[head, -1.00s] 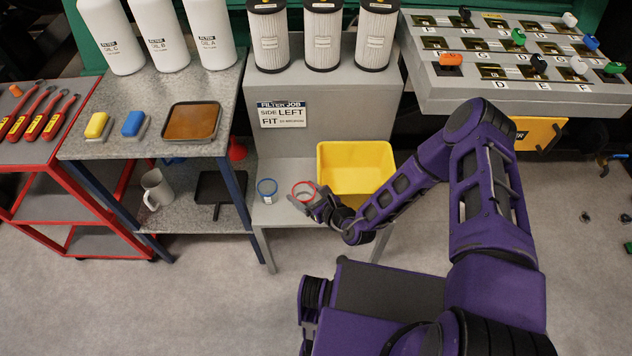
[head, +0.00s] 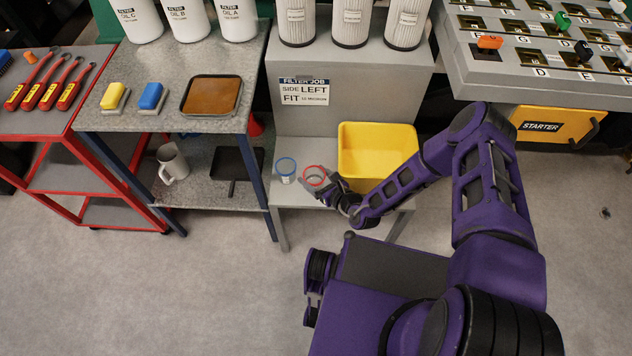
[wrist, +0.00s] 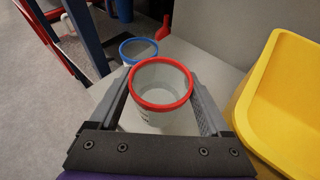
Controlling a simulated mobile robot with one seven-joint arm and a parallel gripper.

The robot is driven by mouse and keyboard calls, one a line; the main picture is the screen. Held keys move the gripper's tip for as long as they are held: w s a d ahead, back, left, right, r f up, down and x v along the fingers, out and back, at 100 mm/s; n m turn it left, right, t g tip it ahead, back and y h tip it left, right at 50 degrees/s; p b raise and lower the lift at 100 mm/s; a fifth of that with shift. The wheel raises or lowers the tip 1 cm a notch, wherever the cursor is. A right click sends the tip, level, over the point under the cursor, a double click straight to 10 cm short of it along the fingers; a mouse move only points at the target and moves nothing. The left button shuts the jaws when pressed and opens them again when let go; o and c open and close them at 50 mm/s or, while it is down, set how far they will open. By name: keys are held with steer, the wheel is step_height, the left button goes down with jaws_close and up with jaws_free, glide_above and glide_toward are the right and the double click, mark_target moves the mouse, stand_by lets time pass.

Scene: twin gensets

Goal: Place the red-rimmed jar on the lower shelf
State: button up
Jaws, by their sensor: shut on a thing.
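The red-rimmed jar (wrist: 160,84) is a clear, open-topped jar standing upright between the two fingers of my gripper (wrist: 165,100) in the wrist view. My gripper is shut on it. In the head view the red-rimmed jar (head: 314,175) is at the front of the low grey ledge, with my gripper (head: 325,190) at its right front side. I cannot tell whether its base touches the ledge. The lower shelf (head: 205,205) of the speckled grey bench is to the left, holding a white mug (head: 172,164) and a dark pan (head: 236,165).
A blue-rimmed jar (head: 286,169) stands just left of the red-rimmed one. A yellow bin (head: 378,150) stands close on the right. The bench's blue leg (head: 257,180) rises between ledge and shelf. The shelf's front middle looks bare.

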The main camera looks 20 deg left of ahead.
mark_target(309, 178)
steer(key=shift+f+b, duration=0.35)
steer(key=shift+f, duration=1.45)
steer(key=shift+f, duration=0.1)
steer(key=shift+f, duration=0.15)
steer(key=o, duration=1.3)
